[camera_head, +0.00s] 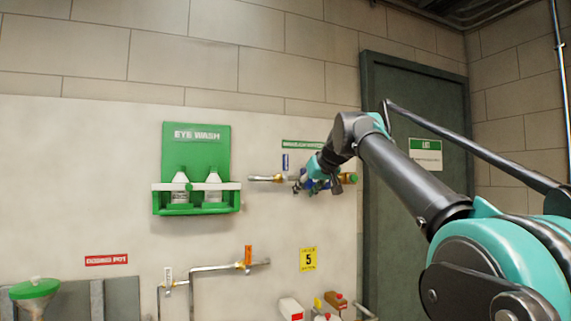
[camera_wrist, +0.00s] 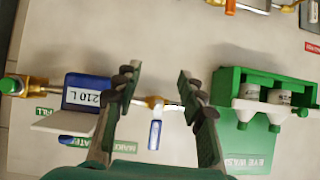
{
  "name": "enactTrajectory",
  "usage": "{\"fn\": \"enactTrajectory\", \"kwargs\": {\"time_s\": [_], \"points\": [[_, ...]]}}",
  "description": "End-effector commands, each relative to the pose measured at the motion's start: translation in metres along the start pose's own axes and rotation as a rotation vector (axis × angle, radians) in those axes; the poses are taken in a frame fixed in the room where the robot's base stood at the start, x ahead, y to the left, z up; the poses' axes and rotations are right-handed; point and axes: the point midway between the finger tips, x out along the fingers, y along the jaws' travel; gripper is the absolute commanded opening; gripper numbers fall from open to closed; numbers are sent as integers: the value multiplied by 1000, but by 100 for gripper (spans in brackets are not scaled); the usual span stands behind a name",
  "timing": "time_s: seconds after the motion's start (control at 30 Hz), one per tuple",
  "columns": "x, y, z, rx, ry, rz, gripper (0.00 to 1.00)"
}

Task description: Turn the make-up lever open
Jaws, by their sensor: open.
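The make-up lever is a small blue handle (camera_head: 285,162) standing upright above a brass valve (camera_head: 278,179) on a horizontal wall pipe, square to the pipe. The wrist view is turned over, so the blue lever (camera_wrist: 155,134) points down from the brass valve (camera_wrist: 153,103) there. My gripper (camera_wrist: 160,85) is open and empty, one finger on each side of the valve and lever in that view. I cannot tell how far the fingertips are from the wall. In the head view my gripper (camera_head: 302,184) is just right of the lever and hides part of the pipe.
A blue meter marked 210 L (camera_wrist: 88,93) sits on the same pipe, close beside one finger. A green eye wash shelf (camera_head: 196,200) with bottles is left of the valve. Lower pipes carry an orange lever (camera_head: 248,255). A dark door (camera_head: 390,220) is at right.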

Motion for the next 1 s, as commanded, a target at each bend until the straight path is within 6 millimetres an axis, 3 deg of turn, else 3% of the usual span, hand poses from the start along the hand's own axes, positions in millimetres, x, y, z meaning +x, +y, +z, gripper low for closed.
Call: {"fn": "enactTrajectory", "kwargs": {"time_s": [0.03,0.1,0.2,0.3,0.47,0.67,1.0], "points": [[-18,-4,-24,-6,27,-1,40],[-41,-9,-52,-16,67,0,40],[-73,-16,-84,-28,116,6,40],[-97,-20,-105,-36,151,11,40],[-116,-24,-119,-42,180,17,40],[-105,-24,-124,-44,183,18,40],[-41,-24,-135,-44,183,17,40]]}}
